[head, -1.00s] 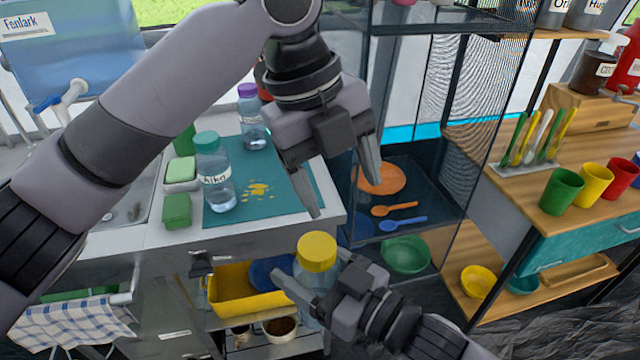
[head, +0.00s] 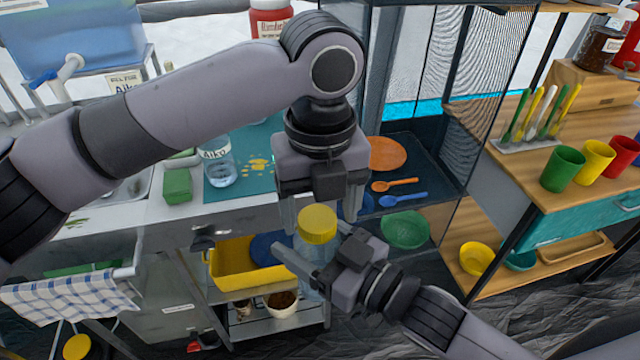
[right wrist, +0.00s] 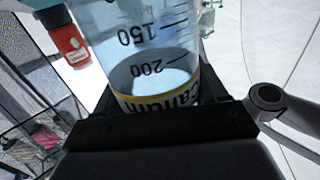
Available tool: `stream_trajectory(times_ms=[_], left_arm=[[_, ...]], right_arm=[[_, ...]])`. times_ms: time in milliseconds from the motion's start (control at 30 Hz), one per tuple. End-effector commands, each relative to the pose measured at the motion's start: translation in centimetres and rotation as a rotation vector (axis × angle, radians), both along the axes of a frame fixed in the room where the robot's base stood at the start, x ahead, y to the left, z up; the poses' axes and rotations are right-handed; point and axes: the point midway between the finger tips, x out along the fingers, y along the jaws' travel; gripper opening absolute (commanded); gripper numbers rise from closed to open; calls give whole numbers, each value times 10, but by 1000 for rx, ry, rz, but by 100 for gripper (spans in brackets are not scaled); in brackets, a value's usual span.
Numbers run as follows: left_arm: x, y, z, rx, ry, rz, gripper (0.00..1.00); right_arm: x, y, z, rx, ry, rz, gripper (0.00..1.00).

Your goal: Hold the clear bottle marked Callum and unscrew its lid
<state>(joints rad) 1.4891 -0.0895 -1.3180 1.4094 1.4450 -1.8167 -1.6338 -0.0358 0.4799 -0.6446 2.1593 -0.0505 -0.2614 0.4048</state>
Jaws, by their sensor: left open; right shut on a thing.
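The clear bottle (head: 312,262) has a yellow lid (head: 318,224) and stands roughly upright in front of the counter. My right gripper (head: 310,247) is shut on its body. In the right wrist view the bottle (right wrist: 145,50) shows volume marks and a yellow-edged label, upside down and partly hidden, that seems to read Callum. My left gripper (head: 322,208) is open and points down just above the lid, its fingers to either side of the lid's top. I cannot tell whether they touch it.
A clear bottle marked Aiko (head: 218,165) stands on the teal mat (head: 262,185) by a green box (head: 177,186). A yellow bin (head: 228,280) sits under the counter behind the held bottle. A dark rack (head: 440,165) with plates and spoons stands right of my left gripper.

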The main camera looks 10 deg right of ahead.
Motion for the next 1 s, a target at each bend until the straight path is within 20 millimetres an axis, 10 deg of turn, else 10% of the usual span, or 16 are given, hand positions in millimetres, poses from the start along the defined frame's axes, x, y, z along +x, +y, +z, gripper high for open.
stream_trajectory(times_ms=[333,500,1000], left_arm=[[0,0,-4,-1,0,0,69],[0,-1,-4,-3,0,-1,15],[-1,-4,-3,-11,3,349,14]], right_arm=[[0,0,1,1,-2,0,0],[0,0,1,1,-2,1,0],[-2,2,1,2,-2,6,0]])
